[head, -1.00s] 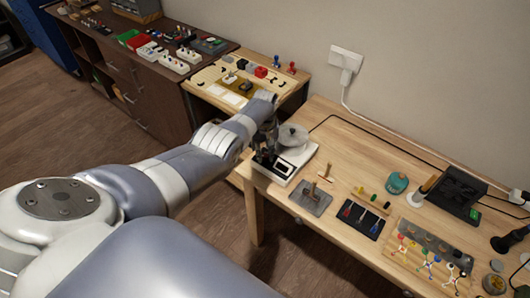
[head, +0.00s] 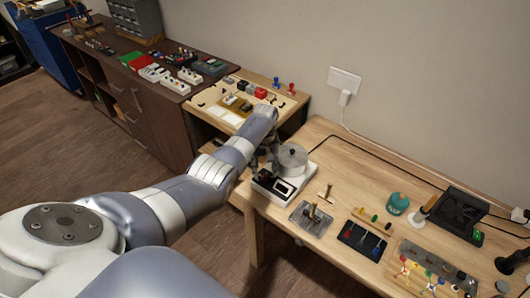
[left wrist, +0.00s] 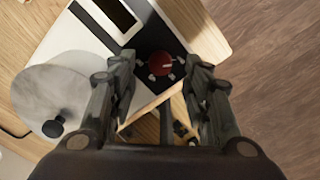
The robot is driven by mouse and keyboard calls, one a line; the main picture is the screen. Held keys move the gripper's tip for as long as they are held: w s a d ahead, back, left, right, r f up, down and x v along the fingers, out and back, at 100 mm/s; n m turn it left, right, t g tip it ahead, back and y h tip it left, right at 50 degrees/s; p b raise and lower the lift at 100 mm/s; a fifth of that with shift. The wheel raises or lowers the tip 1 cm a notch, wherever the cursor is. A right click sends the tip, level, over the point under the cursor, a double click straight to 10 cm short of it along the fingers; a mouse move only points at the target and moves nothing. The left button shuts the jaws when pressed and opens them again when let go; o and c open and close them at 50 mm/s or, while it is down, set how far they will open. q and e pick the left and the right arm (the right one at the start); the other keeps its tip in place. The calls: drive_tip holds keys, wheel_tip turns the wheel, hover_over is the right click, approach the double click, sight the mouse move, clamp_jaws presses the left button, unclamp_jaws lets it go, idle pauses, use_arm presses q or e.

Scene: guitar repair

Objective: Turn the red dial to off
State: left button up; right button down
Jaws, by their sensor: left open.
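The red dial (left wrist: 160,64) shows in the left wrist view as a round red knob on a black panel, with small white marks around it. The panel belongs to a white device (head: 264,187) at the left end of the wooden table. A round metal pot with a dark lid knob (left wrist: 54,128) sits on the device. My left gripper (left wrist: 160,68) is open, its fingertips on either side of the dial in that view; I cannot tell whether they touch it. In the head view my left gripper (head: 262,162) hides the dial. My right gripper is not in view.
A metal tray (head: 300,216), a black mat with screwdrivers (head: 351,240) and a teal jar (head: 397,203) stand to the right on the table. A lower bench (head: 205,99) with small parts is behind my arm. The wooden floor at left is clear.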

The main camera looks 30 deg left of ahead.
sight(265, 176)
use_arm(q)
wheel_tip(265, 176, up, 9)
idle(0.4)
idle(0.4)
